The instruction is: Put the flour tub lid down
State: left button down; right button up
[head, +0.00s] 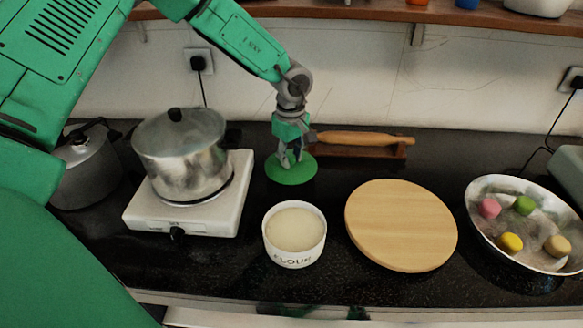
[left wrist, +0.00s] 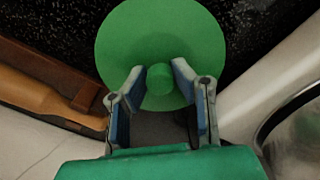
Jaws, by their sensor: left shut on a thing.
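The green round flour tub lid (head: 292,175) is behind the flour tub in the head view, flat and level over the black counter. I cannot tell whether it touches the counter. My left gripper (head: 289,158) points down and is shut on the lid's knob. In the left wrist view, the fingers (left wrist: 156,82) are on either side of the green knob, with the lid (left wrist: 125,40) spread out beyond them. The white flour tub (head: 293,254) stands uncovered at the counter's front, showing its pale flour. My right gripper is not in view.
A steel pot (head: 180,155) on a white hot plate (head: 208,223) stands left of the lid. A rolling pin (head: 360,138) on a wooden stand is behind right. A round wooden board (head: 402,225) and a pan (head: 512,250) with coloured pieces are at right.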

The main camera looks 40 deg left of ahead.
aim_at(291, 156)
pick_arm(q)
notch_tip(291, 156, down, 3)
jog(key=shift+f, duration=0.15)
jog(key=c, duration=1.3)
grip_release()
notch_tip(291, 156, up, 12)
jog(key=shift+r+p, duration=0.1)
jog(key=shift+p, duration=0.35)
jog(key=shift+r, duration=0.1)
